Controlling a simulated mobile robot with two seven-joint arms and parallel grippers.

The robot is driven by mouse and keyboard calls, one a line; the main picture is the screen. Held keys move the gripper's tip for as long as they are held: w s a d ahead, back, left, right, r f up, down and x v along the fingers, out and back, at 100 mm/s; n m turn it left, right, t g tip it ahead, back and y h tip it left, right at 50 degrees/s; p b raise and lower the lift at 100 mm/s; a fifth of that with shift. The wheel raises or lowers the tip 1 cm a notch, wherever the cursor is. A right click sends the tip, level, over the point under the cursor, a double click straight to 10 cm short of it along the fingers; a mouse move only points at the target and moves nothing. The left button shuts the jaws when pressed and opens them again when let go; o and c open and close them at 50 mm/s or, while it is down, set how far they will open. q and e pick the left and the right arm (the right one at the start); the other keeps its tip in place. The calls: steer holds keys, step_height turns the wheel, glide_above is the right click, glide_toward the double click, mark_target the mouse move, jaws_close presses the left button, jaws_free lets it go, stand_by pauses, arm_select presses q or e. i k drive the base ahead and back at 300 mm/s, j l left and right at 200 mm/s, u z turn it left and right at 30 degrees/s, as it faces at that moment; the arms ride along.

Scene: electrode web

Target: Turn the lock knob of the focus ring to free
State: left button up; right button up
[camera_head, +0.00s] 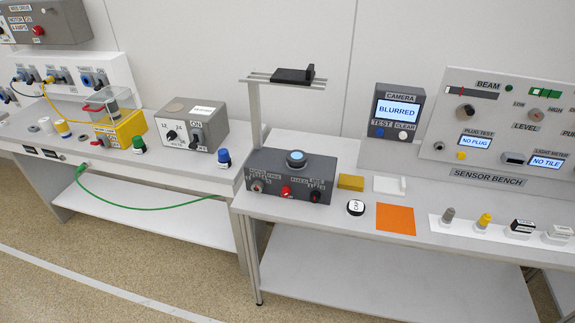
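A dark grey box (262,169) stands on the front left of the sensor bench. On its top is a round black ring with a light blue centre (296,157), which looks like the focus ring. The box's front carries a red knob (286,192) in the middle, a dark round part (257,187) at left and a black knob (315,196) at right. The small labels are hard to read, so I cannot tell for sure which is the lock knob or how it is set. Neither of my grippers shows in the head view.
A camera unit (396,111) behind reads BLURRED. A post with a shelf (284,76) rises behind the box. A yellow block (351,182), a white piece (389,186), a cap (356,207) and an orange sheet (395,219) lie right of it. A blue-topped knob (224,157) stands left.

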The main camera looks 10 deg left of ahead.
mark_target(286, 192)
steer(key=i+l+u, duration=0.1)
steer(key=i, duration=0.45)
steer(key=u, duration=1.55)
